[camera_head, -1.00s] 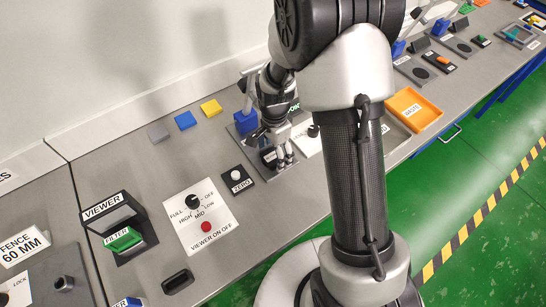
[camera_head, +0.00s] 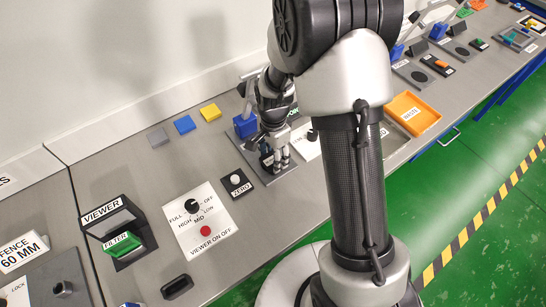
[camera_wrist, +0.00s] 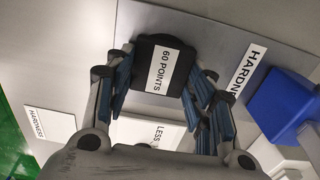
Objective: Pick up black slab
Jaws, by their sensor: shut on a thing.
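The black slab (camera_wrist: 162,66) has rounded corners and a white label reading "60 POINTS". In the wrist view it lies between the blue-padded fingers of my gripper (camera_wrist: 160,88), which is shut on it. In the head view my gripper (camera_head: 274,160) points down over a grey plate beside a blue block (camera_head: 245,125). The fingers mostly hide the slab there. I cannot tell whether the slab touches the plate or is clear of it.
The grey plate's "HARDNESS" label (camera_wrist: 244,70) is close by in the wrist view. A black ZERO block (camera_head: 236,183) stands left of my gripper. Blue (camera_head: 185,124) and yellow (camera_head: 210,112) tiles lie behind. An orange tray (camera_head: 412,115) is to the right.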

